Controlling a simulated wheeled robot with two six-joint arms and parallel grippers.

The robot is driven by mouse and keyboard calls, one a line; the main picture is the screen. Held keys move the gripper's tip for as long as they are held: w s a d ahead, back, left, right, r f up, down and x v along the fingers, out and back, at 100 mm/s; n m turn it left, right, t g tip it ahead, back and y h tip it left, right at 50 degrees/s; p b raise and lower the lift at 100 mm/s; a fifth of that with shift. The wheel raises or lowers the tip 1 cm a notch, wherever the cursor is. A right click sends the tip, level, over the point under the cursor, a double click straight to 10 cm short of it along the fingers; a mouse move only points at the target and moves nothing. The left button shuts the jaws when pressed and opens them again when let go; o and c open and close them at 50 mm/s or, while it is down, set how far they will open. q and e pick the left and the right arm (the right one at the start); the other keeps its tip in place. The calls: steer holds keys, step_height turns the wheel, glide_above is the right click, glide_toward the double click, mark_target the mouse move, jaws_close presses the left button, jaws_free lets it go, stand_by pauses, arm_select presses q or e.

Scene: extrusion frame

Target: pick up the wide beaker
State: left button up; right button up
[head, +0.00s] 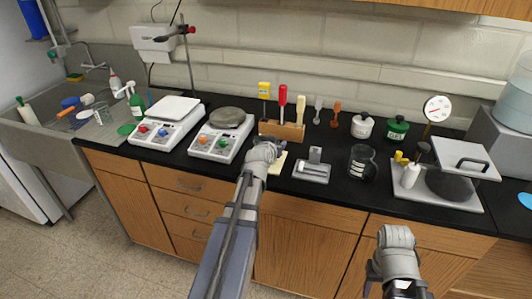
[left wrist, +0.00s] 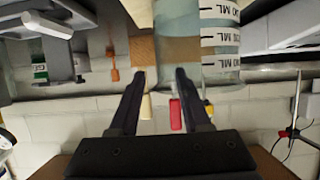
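A clear, bluish glass vessel with black ML marks on white bands (left wrist: 205,35), which looks like the wide beaker, fills the top centre of the left wrist view. My left gripper (left wrist: 162,73) is open and empty. Its two fingers point at the vessel, which lies beyond the tips and offset to the right in that view. In the head view my left gripper (head: 273,147) is over the counter in front of the wooden tool rack and hides most or all of the vessel. My right gripper (head: 392,287) is low in front of the cabinets; its fingers are unclear.
The wooden rack (head: 281,130) holds upright coloured-handled tools behind my left gripper. Two hotplates (head: 222,137) stand to its left. A small grey device (head: 313,168) and a dark glass jug (head: 362,162) stand to its right. A tray (head: 440,192) with a pan is farther right.

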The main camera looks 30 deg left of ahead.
arm_select(q)
jaws_close()
stand_by(1.0)
